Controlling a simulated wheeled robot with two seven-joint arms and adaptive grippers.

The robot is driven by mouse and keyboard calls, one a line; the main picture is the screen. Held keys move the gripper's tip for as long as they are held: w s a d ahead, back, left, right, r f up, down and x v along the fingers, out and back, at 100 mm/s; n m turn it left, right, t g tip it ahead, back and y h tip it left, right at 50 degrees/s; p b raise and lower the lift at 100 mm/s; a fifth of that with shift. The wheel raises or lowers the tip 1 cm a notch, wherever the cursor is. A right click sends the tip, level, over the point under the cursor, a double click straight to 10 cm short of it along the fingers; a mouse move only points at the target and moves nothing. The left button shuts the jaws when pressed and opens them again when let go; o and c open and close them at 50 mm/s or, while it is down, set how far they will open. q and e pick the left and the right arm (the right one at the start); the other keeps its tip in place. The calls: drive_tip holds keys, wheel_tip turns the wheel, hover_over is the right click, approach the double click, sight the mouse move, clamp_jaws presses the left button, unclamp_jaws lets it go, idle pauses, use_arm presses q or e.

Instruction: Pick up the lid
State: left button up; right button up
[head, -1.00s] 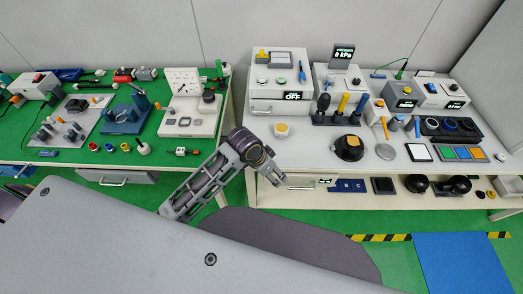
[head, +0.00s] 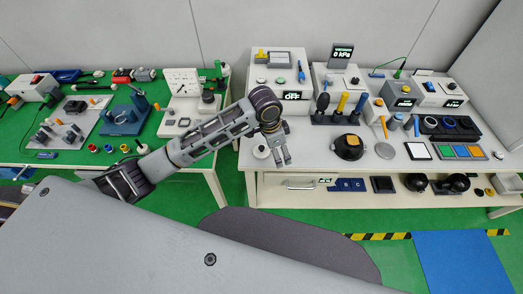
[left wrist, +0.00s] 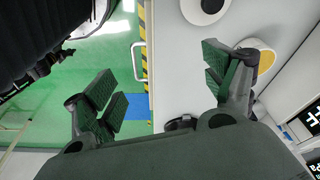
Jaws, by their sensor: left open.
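A white round piece with a dark knob in its middle, which looks like a lid (head: 261,152), lies on the white table near its left front edge. It also shows at the top of the left wrist view (left wrist: 205,8), cut by the frame edge. My left gripper (head: 282,162) is just right of it in the head view, pointing down above the table's front, open and empty. In the left wrist view the two fingers (left wrist: 160,88) are wide apart, with the table edge between them. My right gripper is not in view.
A white round piece with a yellow centre (left wrist: 265,62) is beside one finger; the gripper mostly hides it in the head view. Boxes with displays (head: 280,101) stand behind.

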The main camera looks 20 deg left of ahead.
use_arm(q)
wheel_tip(320, 180, up, 6)
drive_tip(key=m+g+y, duration=0.1)
drive_tip(key=y, duration=0.1)
hover_over(263, 147)
drive_tip(key=shift+s+a, duration=0.2)
drive_tip(key=shift+a, duration=0.1)
wheel_tip(263, 147, down, 8)
drive_tip(key=shift+f, duration=0.25)
idle(0.6)
drive_tip(key=shift+w+d+f, duration=0.1)
drive_tip(key=shift+f, duration=1.2)
drive_tip(key=shift+w+d+f, duration=0.1)
drive_tip(key=shift+f, duration=1.2)
drive_tip(key=c, duration=0.8)
